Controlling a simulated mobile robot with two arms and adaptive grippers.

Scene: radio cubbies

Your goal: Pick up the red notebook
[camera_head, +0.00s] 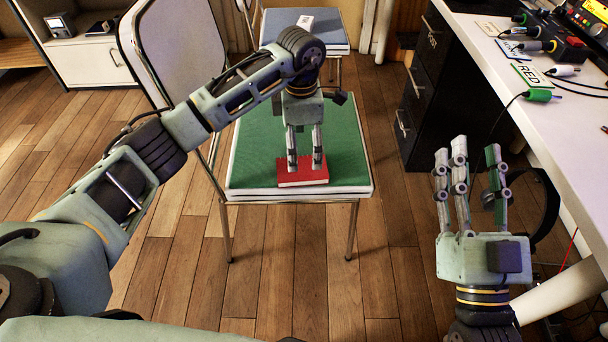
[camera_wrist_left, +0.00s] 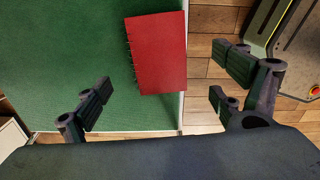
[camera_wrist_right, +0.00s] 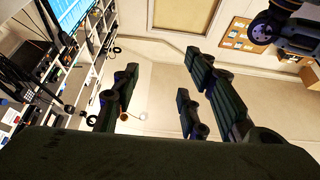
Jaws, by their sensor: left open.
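The red notebook (camera_head: 301,172) lies flat on the green seat of a chair (camera_head: 345,140), near the seat's front edge. My left gripper (camera_head: 305,166) points down over the notebook. In the left wrist view, the notebook (camera_wrist_left: 158,55) shows its spiral edge on the left, and its right edge lies along the seat's edge.
A white desk (camera_head: 510,90) with cables, a green "RED" label card (camera_head: 531,75) and instruments stands at the right, over a black drawer cabinet (camera_head: 425,90). A second chair with a blue seat (camera_head: 330,35) stands behind. Wooden floor is free in front of the green chair.

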